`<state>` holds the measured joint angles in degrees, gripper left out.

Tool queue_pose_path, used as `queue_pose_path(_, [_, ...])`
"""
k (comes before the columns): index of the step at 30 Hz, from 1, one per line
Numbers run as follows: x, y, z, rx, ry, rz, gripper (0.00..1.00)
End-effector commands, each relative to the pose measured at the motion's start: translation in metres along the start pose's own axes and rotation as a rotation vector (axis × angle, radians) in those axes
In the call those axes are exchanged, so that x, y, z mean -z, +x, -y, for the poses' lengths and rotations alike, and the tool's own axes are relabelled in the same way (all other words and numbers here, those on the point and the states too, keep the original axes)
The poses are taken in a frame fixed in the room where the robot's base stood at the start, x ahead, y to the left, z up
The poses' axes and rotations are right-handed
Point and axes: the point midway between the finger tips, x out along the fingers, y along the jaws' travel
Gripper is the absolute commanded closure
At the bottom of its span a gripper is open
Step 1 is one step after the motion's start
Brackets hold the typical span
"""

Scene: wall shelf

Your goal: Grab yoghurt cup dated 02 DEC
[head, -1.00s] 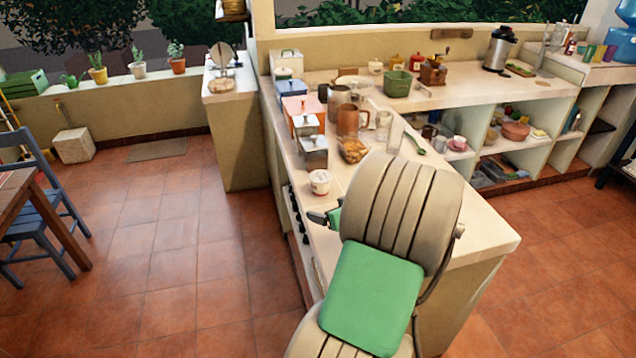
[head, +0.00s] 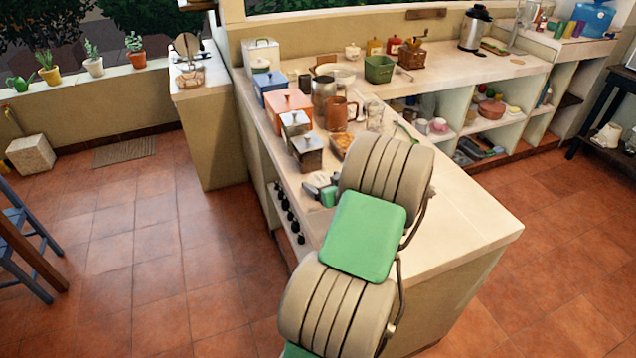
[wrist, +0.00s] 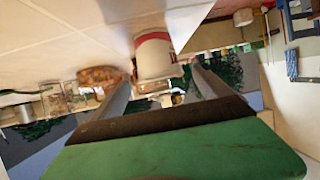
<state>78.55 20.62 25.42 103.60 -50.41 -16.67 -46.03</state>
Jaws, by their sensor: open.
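A white yoghurt cup with a red rim band (wrist: 155,58) shows in the wrist view, upside down in the picture, between and just beyond the fingertips of my gripper (wrist: 160,80). No date is readable on it. In the head view the cup (head: 319,179) stands on the counter, partly hidden by my gripper (head: 322,191). My gripper is open and low over the counter's left edge. I cannot tell whether a finger touches the cup.
Metal canisters (head: 307,153), an orange box (head: 289,106) and a brown mug (head: 337,113) stand behind the cup. A glass dish of brown food (head: 341,146) is close by. The counter's front right part (head: 470,213) is clear.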

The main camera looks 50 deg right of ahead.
Motion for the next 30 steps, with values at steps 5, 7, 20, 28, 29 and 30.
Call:
queue_pose_path(5, [0.002,0.025,0.002,0.002,0.001,0.001,0.12])
queue_pose_path(7, [0.002,0.028,0.001,0.001,0.000,0.001,0.12])
queue_pose_path(20, [0.001,0.028,0.001,0.001,0.000,0.001,0.35])
queue_pose_path(28, [0.001,0.028,0.001,0.001,0.000,0.001,0.57])
queue_pose_path(29, [0.001,0.028,0.001,0.000,0.000,0.001,0.59])
queue_pose_path(30, [0.001,0.028,0.001,0.000,0.000,0.001,0.62])
